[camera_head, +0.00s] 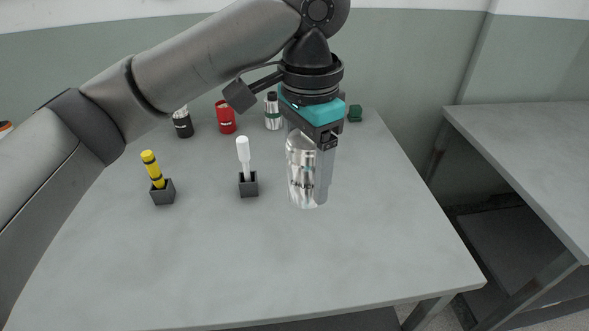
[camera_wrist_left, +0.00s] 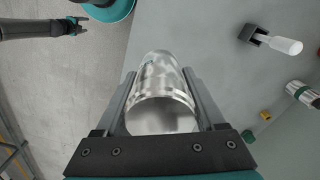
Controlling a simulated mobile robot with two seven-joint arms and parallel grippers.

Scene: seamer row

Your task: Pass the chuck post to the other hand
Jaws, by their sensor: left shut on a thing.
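The chuck post (camera_head: 301,175) is a shiny silver cylinder with a few dark marks. My left gripper (camera_head: 312,140) points down and is shut on it, holding it upright, seemingly above the table. In the left wrist view the chuck post (camera_wrist_left: 162,95) lies between the two fingers of my left gripper (camera_wrist_left: 160,105). My right gripper (camera_wrist_left: 78,26) is small and dark at the upper left of the left wrist view, well apart from the chuck post. Its finger gap is too small to judge.
On the grey table (camera_head: 230,270) stand a yellow tool (camera_head: 152,168) and a white tool (camera_head: 244,156) in dark holders. Behind are a black can (camera_head: 183,125), a red can (camera_head: 226,117) and a silver-green can (camera_head: 273,112). The table's front is clear. Another table (camera_head: 530,150) is at right.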

